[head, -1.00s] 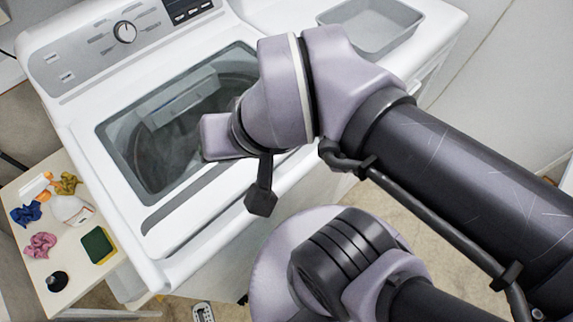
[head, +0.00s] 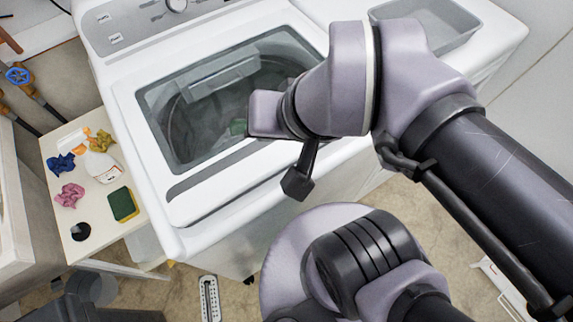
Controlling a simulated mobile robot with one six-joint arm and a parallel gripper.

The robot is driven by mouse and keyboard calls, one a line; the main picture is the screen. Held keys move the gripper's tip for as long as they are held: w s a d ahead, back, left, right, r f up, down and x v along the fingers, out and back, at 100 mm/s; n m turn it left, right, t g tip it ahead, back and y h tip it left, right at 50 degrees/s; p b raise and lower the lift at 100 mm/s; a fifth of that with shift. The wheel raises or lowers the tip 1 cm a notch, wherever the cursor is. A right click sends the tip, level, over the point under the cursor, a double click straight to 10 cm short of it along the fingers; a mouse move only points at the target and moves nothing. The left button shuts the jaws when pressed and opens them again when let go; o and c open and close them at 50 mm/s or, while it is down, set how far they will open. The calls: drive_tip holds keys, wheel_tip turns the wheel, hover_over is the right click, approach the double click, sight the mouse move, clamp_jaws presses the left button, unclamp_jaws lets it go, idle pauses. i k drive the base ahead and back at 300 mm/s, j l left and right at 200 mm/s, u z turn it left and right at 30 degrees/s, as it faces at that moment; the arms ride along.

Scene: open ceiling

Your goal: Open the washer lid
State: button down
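The white top-loading washer (head: 215,205) stands in the upper middle of the head view. Its lid (head: 180,187) is shut and has a large dark glass window with a white frame. Through the glass I see the drum and a blurred green patch. My arm's light purple wrist part covers the right side of the lid in this view. I cannot tell whether it touches the lid.
A grey basin (head: 465,43) sits on the white appliance at right. A white strip-shaped object (head: 209,298) lies on the floor.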

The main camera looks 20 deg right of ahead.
sight(188, 195)
drive_tip(key=k+j+z, duration=0.2)
drive_tip(key=j, duration=0.3)
drive_tip(key=k+j+z, duration=0.2)
drive_tip(key=k+j, duration=0.2)
drive_tip(key=k, duration=0.05)
